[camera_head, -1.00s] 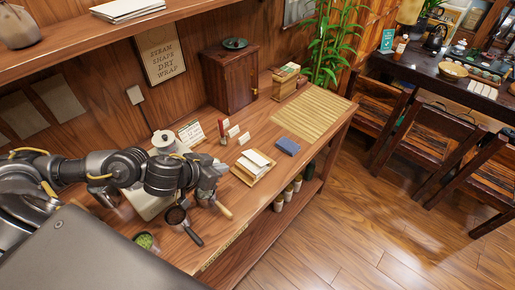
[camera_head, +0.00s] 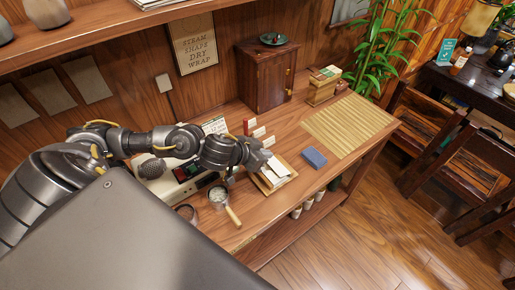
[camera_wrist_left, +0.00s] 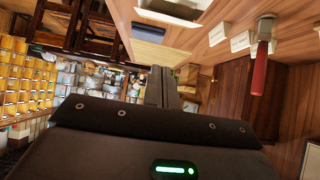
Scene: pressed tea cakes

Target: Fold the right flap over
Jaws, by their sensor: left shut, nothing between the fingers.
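White wrapping paper (camera_head: 279,169) lies on a small wooden tray (camera_head: 289,181) on the workbench in the head view. My left gripper (camera_head: 264,161) is at the left edge of the paper and partly covers it, so I cannot tell whether they touch. Its fingers (camera_wrist_left: 160,88) look shut and empty in the left wrist view. A white sheet (camera_wrist_left: 175,12) is at the top edge there, cut off by the frame. The separate flaps are too small to make out. My right gripper is not in view.
A blue block (camera_head: 313,157) and a bamboo mat (camera_head: 345,124) lie right of the tray. Small white cards (camera_head: 259,132) stand behind it. A metal cup (camera_head: 218,195) and a wooden-handled tool (camera_head: 233,216) are in front, near the bench edge.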

